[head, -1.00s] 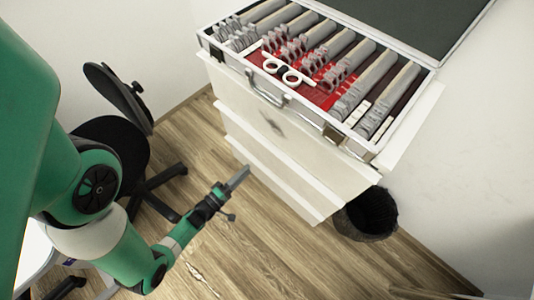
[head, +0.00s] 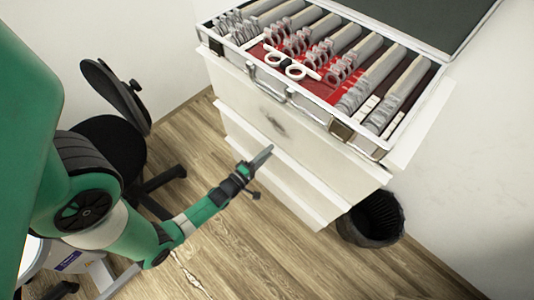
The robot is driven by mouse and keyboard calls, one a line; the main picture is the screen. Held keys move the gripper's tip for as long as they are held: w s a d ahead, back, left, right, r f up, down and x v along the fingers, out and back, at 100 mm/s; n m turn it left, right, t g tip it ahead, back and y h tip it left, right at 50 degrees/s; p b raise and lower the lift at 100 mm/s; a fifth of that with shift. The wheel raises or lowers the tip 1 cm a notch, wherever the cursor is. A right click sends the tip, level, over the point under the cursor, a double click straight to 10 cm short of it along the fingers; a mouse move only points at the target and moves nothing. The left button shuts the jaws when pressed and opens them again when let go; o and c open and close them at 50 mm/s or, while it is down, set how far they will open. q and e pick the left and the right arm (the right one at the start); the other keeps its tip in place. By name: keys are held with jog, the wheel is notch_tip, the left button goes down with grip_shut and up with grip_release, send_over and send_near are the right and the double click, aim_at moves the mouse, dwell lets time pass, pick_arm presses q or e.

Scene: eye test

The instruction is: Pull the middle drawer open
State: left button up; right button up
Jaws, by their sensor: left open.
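A white cabinet (head: 300,150) with stacked drawers stands against the wall at the centre right. White ledges mark the drawer edges, and the drawers look shut. The middle drawer (head: 300,172) has its front facing down and left in the picture. My left gripper (head: 264,159) is in front of the cabinet's lower part, its fingers pointing up and right toward the drawer fronts. It is open and holds nothing that I can see. Whether it touches the drawer edge cannot be told. My right gripper is not in view.
An open lens case (head: 287,98) with a handle sits on top of the cabinet. A dark waste bin (head: 372,220) stands to the cabinet's right. A black office chair (head: 112,140) stands at the left. The wooden floor (head: 300,262) in front is clear.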

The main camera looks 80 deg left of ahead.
pick_arm(q)
grip_shut()
dwell(1.3)
